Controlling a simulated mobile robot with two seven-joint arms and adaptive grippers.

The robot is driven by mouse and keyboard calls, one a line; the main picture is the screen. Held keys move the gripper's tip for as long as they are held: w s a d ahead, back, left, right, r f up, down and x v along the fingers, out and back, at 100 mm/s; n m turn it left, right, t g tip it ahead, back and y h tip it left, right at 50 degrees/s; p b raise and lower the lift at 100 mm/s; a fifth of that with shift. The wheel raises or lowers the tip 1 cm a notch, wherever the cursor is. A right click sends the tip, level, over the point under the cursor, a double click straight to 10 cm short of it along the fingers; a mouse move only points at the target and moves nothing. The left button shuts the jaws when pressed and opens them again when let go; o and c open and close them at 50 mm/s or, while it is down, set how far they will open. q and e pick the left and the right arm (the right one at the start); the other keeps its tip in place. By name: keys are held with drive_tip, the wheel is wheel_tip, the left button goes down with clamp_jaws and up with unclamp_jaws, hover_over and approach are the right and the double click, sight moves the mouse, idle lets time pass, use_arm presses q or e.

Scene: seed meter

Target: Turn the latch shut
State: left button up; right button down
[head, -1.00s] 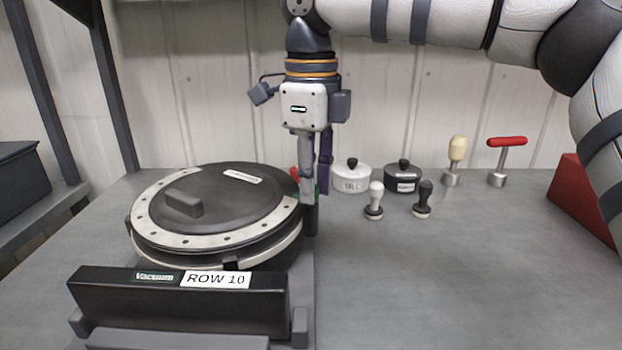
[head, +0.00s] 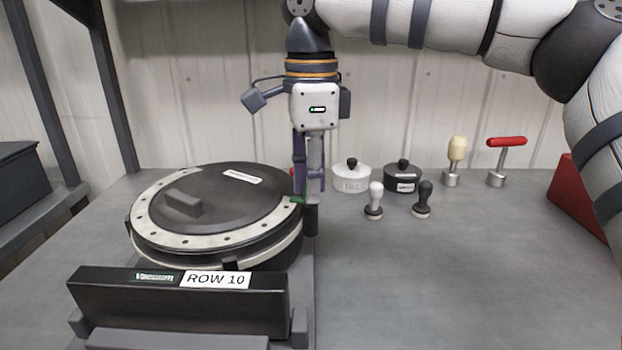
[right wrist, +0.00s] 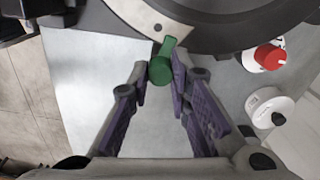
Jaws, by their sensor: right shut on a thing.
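The seed meter (head: 215,245) is a round black housing with a dark lid (head: 235,200) and a pale dotted ring, at the left of the bench. The green latch (head: 298,199) sits at the right edge of the meter. In the right wrist view the latch (right wrist: 160,70) has a round knob, and its short arm points to the pale ring and appears to overlap its edge. My right gripper (head: 309,188) points down, shut on the latch, with a purple-padded finger on each side of the knob (right wrist: 159,72). My left gripper is not in view.
A white pot (head: 351,180), a black pot (head: 403,180) and two small knobbed stampers (head: 374,203) stand right of the gripper. A cream-handled tool (head: 456,155) and red T-handle (head: 506,142) stand farther right. The black ROW 10 bar (head: 180,302) is in front.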

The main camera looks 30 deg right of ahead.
idle(0.3)
drive_tip(key=c, duration=1.5)
unclamp_jaws()
drive_tip(key=shift+o, duration=0.2)
drive_tip(key=shift+r, duration=0.1)
wheel_tip(320, 180, up, 12)
